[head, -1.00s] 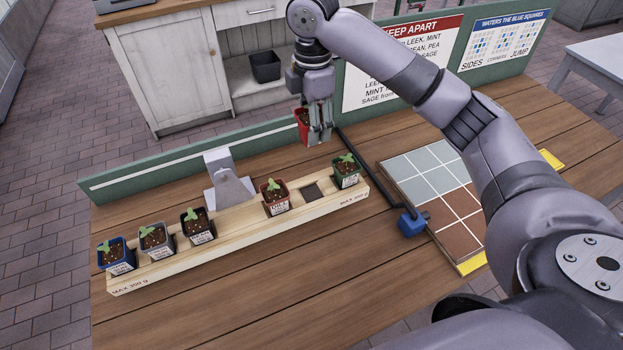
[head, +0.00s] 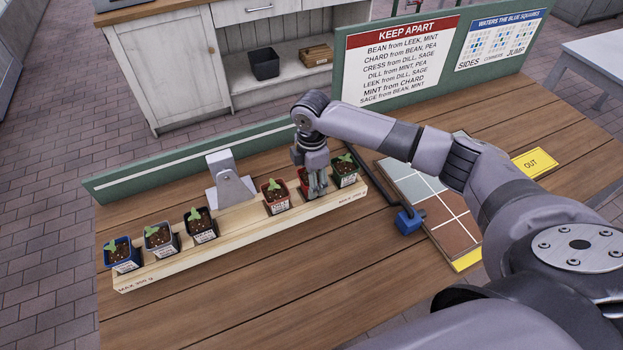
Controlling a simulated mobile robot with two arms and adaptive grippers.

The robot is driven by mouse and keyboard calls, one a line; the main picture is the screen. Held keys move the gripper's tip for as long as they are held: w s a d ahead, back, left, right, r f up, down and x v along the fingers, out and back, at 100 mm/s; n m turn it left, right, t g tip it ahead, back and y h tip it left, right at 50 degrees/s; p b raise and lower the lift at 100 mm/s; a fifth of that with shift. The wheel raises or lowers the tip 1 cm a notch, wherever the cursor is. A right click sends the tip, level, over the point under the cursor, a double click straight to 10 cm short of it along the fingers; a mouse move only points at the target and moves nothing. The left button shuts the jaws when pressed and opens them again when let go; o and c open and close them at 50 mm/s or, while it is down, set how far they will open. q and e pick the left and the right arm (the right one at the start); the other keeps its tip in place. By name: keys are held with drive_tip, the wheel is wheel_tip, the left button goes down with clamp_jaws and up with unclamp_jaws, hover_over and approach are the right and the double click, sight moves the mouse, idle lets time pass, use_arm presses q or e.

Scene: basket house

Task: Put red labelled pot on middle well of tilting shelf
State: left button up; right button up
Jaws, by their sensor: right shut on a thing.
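The tilting shelf (head: 240,228) is a long pale wooden beam on the table, with a grey pivot bracket (head: 229,186) behind its middle. My right gripper (head: 318,193) is shut on a red pot (head: 303,184) with dark soil. It holds the pot at the shelf well just left of the green pot (head: 345,170); the fingers hide much of the pot, and I cannot tell whether it is fully seated. Another red pot (head: 276,197) with a white label and a seedling stands in the well to its left. My left gripper is not in view.
Black (head: 201,226), grey (head: 160,239) and blue (head: 122,255) pots stand on the shelf's left half. A blue block (head: 408,222) and a tiled board (head: 455,214) lie right. A green back panel carries a KEEP APART sign (head: 398,60). The front table is clear.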

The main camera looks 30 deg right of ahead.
drive_tip(key=shift+f, duration=0.2)
drive_tip(key=shift+f, duration=0.15)
drive_tip(key=o, duration=1.6)
drive_tip(key=shift+o, duration=0.2)
wheel_tip(320, 180, up, 12)
drive_tip(key=shift+r+b, duration=0.15)
drive_tip(key=shift+b, duration=0.8)
